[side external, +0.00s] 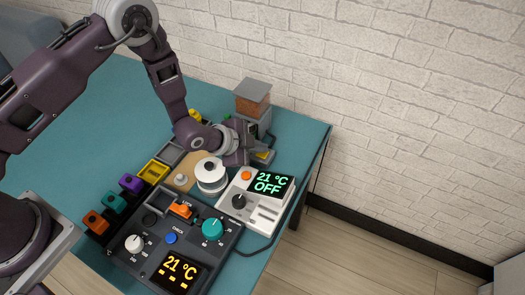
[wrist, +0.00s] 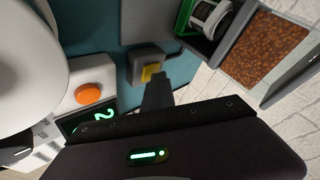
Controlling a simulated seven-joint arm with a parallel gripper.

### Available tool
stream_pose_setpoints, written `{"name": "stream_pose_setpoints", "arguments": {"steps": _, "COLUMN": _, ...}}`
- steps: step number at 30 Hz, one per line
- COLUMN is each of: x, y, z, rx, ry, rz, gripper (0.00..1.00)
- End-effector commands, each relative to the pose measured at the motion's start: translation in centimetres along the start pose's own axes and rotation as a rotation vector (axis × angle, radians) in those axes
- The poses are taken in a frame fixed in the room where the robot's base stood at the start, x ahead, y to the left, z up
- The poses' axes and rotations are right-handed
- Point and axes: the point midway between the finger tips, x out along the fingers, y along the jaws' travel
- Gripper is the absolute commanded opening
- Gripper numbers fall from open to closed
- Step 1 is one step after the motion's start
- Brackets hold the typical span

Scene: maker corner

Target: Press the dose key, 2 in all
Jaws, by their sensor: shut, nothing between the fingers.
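A yellow key (wrist: 148,73) sits on a grey block in front of the grey dispenser (wrist: 205,42) with brown granules in its hopper; I take it to be the dose key. In the side view the yellow key (side external: 264,155) shows just right of my gripper, partly hidden. My gripper (wrist: 158,88) is shut and empty, its fingertips at the key's near edge in the wrist view. I cannot tell whether they touch it. The dispenser (side external: 252,98) stands behind my gripper in the side view.
A white panel (side external: 262,222) with an orange button and a display reading 21 °C OFF lies close by. A white round-topped device (side external: 210,178) stands left of it. A dark control panel (side external: 190,240) and several coloured blocks fill the front. The table's right edge is near.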

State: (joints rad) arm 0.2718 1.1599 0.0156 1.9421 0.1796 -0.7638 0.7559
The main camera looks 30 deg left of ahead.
Motion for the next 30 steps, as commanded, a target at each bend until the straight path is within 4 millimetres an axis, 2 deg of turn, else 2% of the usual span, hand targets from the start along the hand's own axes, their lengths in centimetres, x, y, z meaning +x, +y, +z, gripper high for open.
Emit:
{"name": "stream_pose_setpoints", "arguments": {"steps": 12, "x": -1.2, "y": -0.8, "z": -0.8, "rx": 0.0, "ry": -0.001, "rz": 0.0, "gripper": 0.0}}
{"name": "stream_pose_setpoints", "arguments": {"steps": 22, "x": -1.4, "y": -1.0, "z": -1.0, "rx": 0.0, "ry": 0.0, "rz": 0.0, "gripper": 0.0}}
{"name": "stream_pose_setpoints", "arguments": {"steps": 30, "x": -3.3, "y": -2.4, "z": -2.4, "rx": 0.001, "ry": 0.001, "rz": -0.001, "gripper": 0.0}}
